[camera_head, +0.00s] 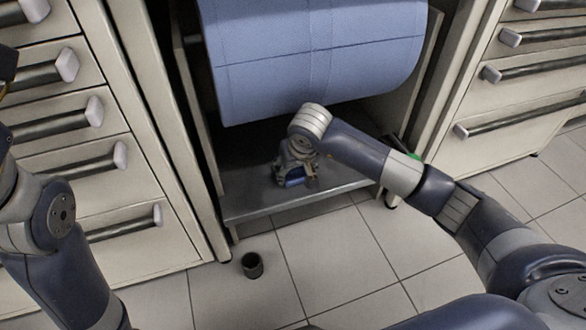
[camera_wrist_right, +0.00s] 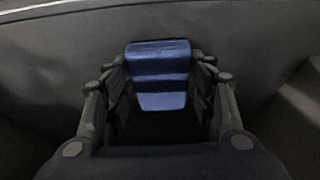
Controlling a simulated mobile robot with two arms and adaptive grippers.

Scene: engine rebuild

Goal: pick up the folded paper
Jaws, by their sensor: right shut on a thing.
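The folded paper (camera_wrist_right: 160,62) is a small blue folded piece in the right wrist view, between the two fingers of my right gripper (camera_wrist_right: 160,95). The fingers are shut on its sides. In the head view the blue paper (camera_head: 293,176) shows low at the tip of my right gripper (camera_head: 298,182), over the dark lower shelf (camera_head: 250,190). I cannot tell whether the paper still touches the shelf. My left arm comes in at the left edge of the head view, but its gripper is not seen.
A large blue paper roll (camera_head: 310,50) hangs above the shelf, close over my right wrist. Drawer cabinets stand left (camera_head: 70,130) and right (camera_head: 530,70). A small dark cup (camera_head: 252,265) stands on the tiled floor in front. A green thing (camera_head: 414,156) shows behind my right forearm.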

